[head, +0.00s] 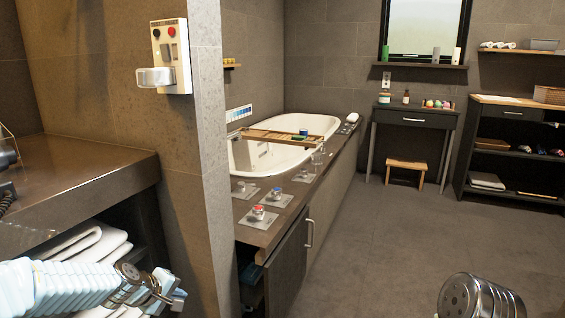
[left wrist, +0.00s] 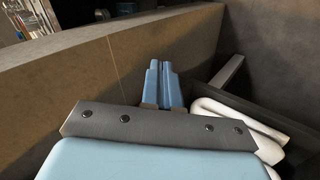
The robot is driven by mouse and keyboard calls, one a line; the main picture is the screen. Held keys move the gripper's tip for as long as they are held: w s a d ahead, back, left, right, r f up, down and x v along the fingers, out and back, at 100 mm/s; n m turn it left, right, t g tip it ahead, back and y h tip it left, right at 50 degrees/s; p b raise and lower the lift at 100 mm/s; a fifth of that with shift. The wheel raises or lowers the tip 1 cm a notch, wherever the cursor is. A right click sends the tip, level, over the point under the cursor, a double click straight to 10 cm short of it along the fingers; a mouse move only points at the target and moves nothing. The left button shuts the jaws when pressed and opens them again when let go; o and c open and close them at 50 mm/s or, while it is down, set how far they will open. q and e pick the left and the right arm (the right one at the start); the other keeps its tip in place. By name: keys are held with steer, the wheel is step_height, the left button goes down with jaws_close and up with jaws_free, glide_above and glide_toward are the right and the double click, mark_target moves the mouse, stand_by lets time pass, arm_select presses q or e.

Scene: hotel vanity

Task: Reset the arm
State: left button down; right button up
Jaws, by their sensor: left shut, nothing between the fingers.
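My left arm comes in from the lower left in the head view. Its gripper (head: 172,292) is low in front of the left counter's shelf, close to the stone wall corner. In the left wrist view the two blue fingers (left wrist: 164,84) are together with nothing between them. White folded towels (head: 82,245) lie on the shelf behind the arm in the head view; white cloth (left wrist: 240,125) also shows right of the fingers in the wrist view. My right gripper is out of view.
A bathtub (head: 270,150) with a dark surround and a partly open cabinet door (head: 287,262) lies beyond. The floor (head: 395,245) at centre right is clear.

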arm_select(q)
steer(key=s+d+f+m+g, duration=0.2)
steer(key=s+d+f, duration=0.3)
steer(key=f, duration=0.4)
steer(key=s+d+f+m+g, duration=0.2)
steer(key=s+d+f, duration=0.2)
steer(key=s+f, duration=0.45)
steer(key=s+d+f+m+g, duration=0.1)
steer(key=s+d+f+m, duration=0.1)
steer(key=s, duration=0.4)
steer(key=s+d+f+m+g+h+p, duration=0.1)
steer(key=s+d+f+m, duration=0.2)
steer(key=s+f, duration=0.4)
steer(key=shift+s+d+f+g, duration=0.25)
steer(key=shift+d+g, duration=0.15)
steer(key=shift+d, duration=0.2)
